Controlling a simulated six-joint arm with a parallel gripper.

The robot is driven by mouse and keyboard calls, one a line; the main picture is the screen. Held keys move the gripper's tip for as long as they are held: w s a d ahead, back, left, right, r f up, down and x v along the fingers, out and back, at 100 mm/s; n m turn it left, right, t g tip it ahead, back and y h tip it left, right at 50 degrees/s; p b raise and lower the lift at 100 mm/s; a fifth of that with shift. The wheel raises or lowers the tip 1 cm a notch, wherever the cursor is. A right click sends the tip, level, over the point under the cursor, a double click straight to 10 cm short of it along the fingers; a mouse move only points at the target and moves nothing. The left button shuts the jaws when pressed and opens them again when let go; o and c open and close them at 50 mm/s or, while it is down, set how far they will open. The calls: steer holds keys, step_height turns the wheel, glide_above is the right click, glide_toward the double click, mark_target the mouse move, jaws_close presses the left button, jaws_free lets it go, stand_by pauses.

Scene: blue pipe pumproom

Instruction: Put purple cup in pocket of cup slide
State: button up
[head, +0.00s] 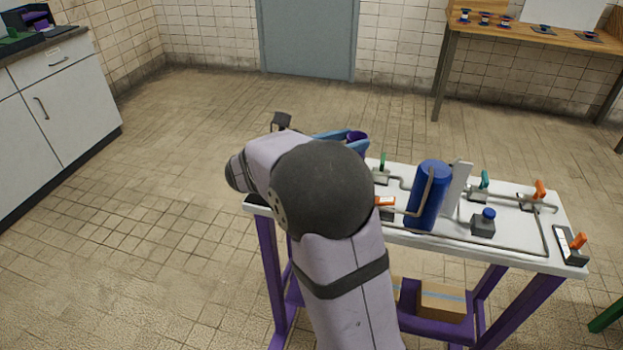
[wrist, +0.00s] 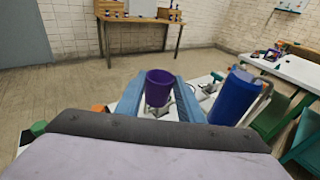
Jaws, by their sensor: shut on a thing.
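The purple cup (wrist: 159,90) is between the two blue fingers of my gripper (wrist: 160,82) in the wrist view, its open rim upward. My gripper is shut on it. In the head view the cup (head: 358,138) shows partly beyond my arm, at the tip of the blue fingers (head: 330,135), near the far left part of the white cart top. Whether the cup touches anything below cannot be told. I cannot make out a cup slide or its pocket for certain in either view.
The white cart top (head: 510,210) carries a blue tank (head: 428,195), grey pipes and several valves with green or orange handles. A cardboard box (head: 440,300) sits on its lower shelf. A wooden table (head: 540,38) stands at the back right, a counter (head: 60,85) at left. Open floor lies between.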

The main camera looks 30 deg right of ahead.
steer(key=shift+w+d+r+n+t+b, duration=0.3)
steer(key=shift+d+r+t+b, duration=0.15)
steer(key=shift+d+r+t, duration=0.1)
steer(key=shift+w+d+r+n+t+b, duration=0.3)
steer(key=shift+d+r+t+b, duration=0.15)
steer(key=shift+d, duration=0.1)
steer(key=w+a+f+n+t+y, duration=0.1)
steer(key=w+a+n+t+y, duration=0.3)
steer(key=w+a+n+t, duration=0.45)
steer(key=shift+w+d+f+m+g+b, duration=0.2)
steer(key=shift+d+f+m, duration=0.2)
steer(key=shift+f, duration=1.3)
steer(key=shift+w+d+f+m+g+b, duration=0.1)
steer(key=shift+d+f+m+g+b, duration=0.2)
steer(key=shift+f, duration=1.45)
steer(key=shift+w+d+f+m+g+b, duration=0.15)
steer(key=shift+d+f+m, duration=0.3)
steer(key=shift+f, duration=1.25)
steer(key=shift+f, duration=0.15)
steer(key=o, duration=0.7)
steer(key=shift+o, duration=0.2)
